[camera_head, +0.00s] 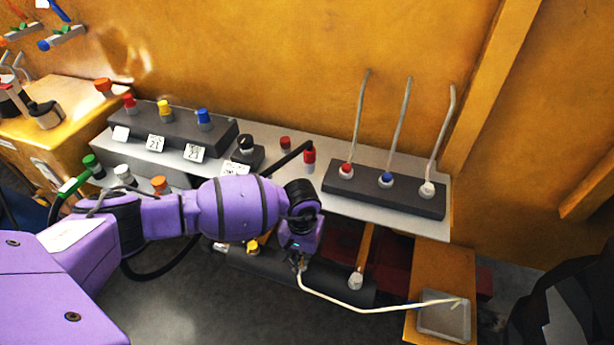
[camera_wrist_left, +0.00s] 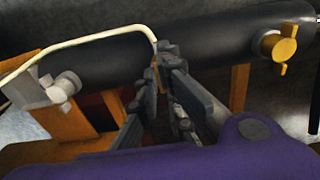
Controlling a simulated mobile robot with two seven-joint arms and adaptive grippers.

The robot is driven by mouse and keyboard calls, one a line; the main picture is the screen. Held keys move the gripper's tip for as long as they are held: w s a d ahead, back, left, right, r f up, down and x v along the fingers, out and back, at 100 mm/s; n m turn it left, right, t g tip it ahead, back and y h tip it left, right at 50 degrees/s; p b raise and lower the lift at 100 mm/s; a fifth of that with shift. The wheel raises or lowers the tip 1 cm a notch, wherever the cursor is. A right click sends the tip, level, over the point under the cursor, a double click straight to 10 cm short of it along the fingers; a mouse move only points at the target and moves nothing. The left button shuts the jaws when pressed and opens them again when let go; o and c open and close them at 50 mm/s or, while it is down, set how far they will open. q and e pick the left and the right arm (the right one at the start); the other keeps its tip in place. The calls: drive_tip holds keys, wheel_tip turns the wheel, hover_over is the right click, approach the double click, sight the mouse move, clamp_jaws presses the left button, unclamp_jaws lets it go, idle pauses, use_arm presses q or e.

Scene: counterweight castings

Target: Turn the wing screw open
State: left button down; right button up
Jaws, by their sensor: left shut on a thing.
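My left gripper (camera_head: 299,266) reaches down to the front of a dark cylinder (camera_head: 335,287). In the left wrist view its dark fingers (camera_wrist_left: 167,58) are shut on a small tan-yellow piece (camera_wrist_left: 155,76), which looks like a wing screw, mostly hidden by the fingers. A thin off-white bent rod (camera_head: 335,300) starts close to the fingertips and runs right; whether the fingers touch it I cannot tell. A yellow wing screw (camera_wrist_left: 284,47) sits on the cylinder to the right, apart from the fingers. A white wing screw (camera_wrist_left: 64,86) is to the left. My right gripper is not in view.
Behind, a grey shelf (camera_head: 400,220) carries dark blocks with coloured knobs and a block with three upright levers (camera_head: 385,190). A grey pad (camera_head: 444,318) lies on an orange plate at front right. A black cable (camera_head: 160,268) loops beneath my arm.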

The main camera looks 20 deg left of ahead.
use_arm(q)
drive_tip(key=shift+n, duration=0.3)
drive_tip(key=n, duration=0.3)
drive_tip(key=shift+w+r+n, duration=0.1)
drive_tip(key=shift+n, duration=0.2)
drive_tip(key=n, duration=0.5)
drive_tip(key=shift+p, duration=0.4)
drive_tip(key=n+p, duration=0.1)
drive_tip(key=n, duration=0.4)
drive_tip(key=shift+r+n, duration=0.1)
drive_tip(key=shift+n, duration=0.8)
drive_tip(key=shift+n+p, duration=0.4)
drive_tip(key=shift+n, duration=0.3)
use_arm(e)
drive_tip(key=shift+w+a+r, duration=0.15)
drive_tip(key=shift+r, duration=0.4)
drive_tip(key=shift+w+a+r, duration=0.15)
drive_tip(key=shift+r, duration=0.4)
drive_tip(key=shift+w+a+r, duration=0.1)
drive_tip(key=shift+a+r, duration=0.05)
use_arm(q)
drive_tip(key=c, duration=1.9)
unclamp_jaws()
